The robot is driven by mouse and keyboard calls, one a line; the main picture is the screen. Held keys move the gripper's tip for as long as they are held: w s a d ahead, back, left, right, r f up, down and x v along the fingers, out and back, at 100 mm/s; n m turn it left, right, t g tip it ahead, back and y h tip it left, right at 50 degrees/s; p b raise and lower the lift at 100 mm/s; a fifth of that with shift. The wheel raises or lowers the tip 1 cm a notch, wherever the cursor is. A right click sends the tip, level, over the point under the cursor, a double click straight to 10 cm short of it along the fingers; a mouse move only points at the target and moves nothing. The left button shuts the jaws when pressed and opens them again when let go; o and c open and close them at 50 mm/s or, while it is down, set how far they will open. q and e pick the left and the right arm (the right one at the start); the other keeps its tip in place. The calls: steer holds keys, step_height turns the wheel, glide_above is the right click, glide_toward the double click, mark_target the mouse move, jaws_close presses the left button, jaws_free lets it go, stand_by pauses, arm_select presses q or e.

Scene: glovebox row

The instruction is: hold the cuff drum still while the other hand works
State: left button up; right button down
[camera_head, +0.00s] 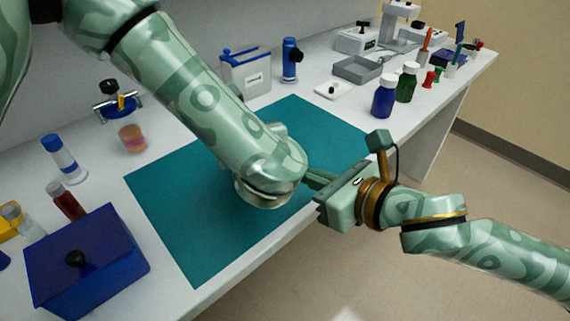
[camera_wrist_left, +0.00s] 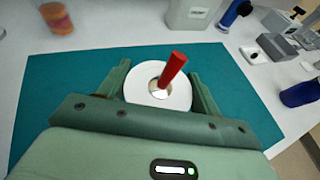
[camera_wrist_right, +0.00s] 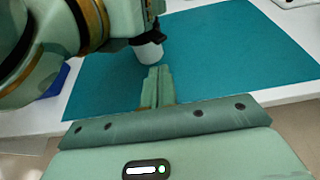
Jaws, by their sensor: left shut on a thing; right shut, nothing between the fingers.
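The cuff drum (camera_wrist_left: 135,88) shows in the left wrist view as a white round piece with a hole in its top; a red rod (camera_wrist_left: 174,68) stands tilted out of it. My left gripper (camera_wrist_left: 159,74) is shut on the drum, one finger on each side, above the teal mat (camera_wrist_left: 50,98). In the head view my left arm hides the drum. The right wrist view shows a white piece (camera_wrist_right: 150,53) under my left gripper, probably the drum. My right gripper (camera_wrist_right: 158,72) is shut and empty, pointing toward that white piece. In the head view, my right gripper (camera_head: 308,178) is at the mat's front edge.
A blue box (camera_head: 85,262) stands left of the mat, with vials and an orange jar (camera_head: 132,139) behind it. A blue bottle (camera_head: 384,97) and green bottle (camera_head: 406,84) stand right. A grey tray (camera_head: 358,69) lies behind. The mat's front left is clear.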

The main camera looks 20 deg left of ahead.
steer(key=x, duration=0.7)
steer(key=shift+a, duration=0.1)
steer(key=shift+r, duration=1.25)
arm_select(q)
steer(key=shift+f, duration=0.1)
steer(key=shift+s, duration=0.1)
steer(key=o, duration=0.9)
steer(key=shift+o, duration=1.1)
arm_select(e)
steer(key=v, duration=0.9)
steer(key=shift+s+d, duration=0.15)
steer(key=shift+d, duration=0.3)
steer(key=shift+f, duration=0.1)
